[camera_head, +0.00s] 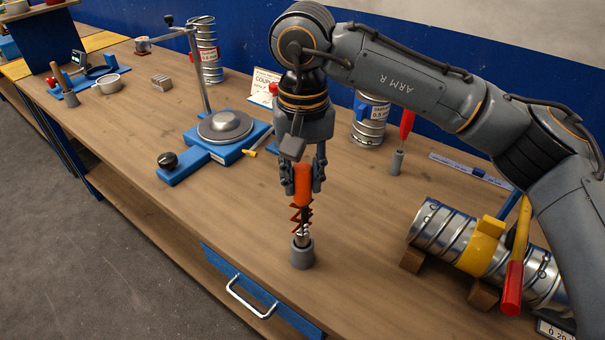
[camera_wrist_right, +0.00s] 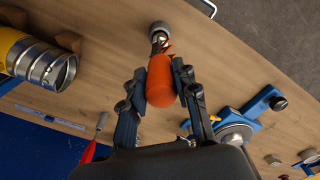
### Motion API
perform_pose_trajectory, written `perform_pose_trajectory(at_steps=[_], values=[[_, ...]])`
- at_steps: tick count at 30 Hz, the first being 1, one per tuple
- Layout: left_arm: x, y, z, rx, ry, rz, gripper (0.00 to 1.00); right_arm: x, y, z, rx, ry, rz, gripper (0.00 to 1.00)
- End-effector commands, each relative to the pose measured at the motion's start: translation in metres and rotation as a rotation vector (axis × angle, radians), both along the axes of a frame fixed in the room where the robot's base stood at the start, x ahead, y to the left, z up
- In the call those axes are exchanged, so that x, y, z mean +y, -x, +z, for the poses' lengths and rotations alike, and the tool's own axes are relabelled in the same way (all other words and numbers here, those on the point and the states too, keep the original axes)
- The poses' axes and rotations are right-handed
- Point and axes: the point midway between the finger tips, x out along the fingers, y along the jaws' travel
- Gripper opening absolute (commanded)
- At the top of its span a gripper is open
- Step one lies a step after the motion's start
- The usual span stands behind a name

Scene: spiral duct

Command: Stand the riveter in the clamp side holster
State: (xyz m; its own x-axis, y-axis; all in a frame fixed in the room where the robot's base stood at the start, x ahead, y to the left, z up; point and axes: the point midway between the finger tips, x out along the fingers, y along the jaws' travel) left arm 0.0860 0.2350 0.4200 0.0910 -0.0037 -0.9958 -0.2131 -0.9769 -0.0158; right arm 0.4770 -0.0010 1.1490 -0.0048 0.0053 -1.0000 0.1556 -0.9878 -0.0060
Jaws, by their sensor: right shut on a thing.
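The riveter has an orange handle (camera_head: 302,183), a red-brown zigzag linkage and a silver nose. My right gripper (camera_head: 303,188) is shut on its handle and holds it upright, nose down. A grey cup-shaped holster (camera_head: 302,257) stands under it by the table's front edge. The nose is at the cup's mouth and seems to enter it; how deep, I cannot tell. In the right wrist view the orange handle (camera_wrist_right: 161,82) sits between the fingers, with the holster (camera_wrist_right: 160,33) beyond it. My left gripper is not in view.
A silver duct with a yellow clamp (camera_head: 482,247) lies on wooden blocks at right, a red-handled tool (camera_head: 513,285) against it. Another grey holster (camera_head: 397,162) with a red-handled tool stands behind. A blue stand with a round plate (camera_head: 225,126) is at left. The front-left tabletop is clear.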

Motion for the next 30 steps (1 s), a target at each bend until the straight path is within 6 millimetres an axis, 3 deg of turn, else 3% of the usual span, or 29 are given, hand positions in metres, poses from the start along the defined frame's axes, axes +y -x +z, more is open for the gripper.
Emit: perform_pose_trajectory(at_steps=[15, 16, 20, 30], values=[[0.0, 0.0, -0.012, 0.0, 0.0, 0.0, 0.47, 0.0, 0.0, -0.013, -0.001, -0.001, 0.0, 0.0], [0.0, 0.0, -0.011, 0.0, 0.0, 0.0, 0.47, 0.0, 0.0, -0.013, -0.001, -0.001, 0.0, 0.32], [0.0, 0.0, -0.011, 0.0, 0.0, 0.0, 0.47, 0.0, 0.0, -0.012, -0.001, -0.001, 0.0, 0.56], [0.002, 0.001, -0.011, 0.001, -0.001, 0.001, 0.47, 0.0, 0.0, -0.011, 0.0, 0.0, 0.0, 0.56]])
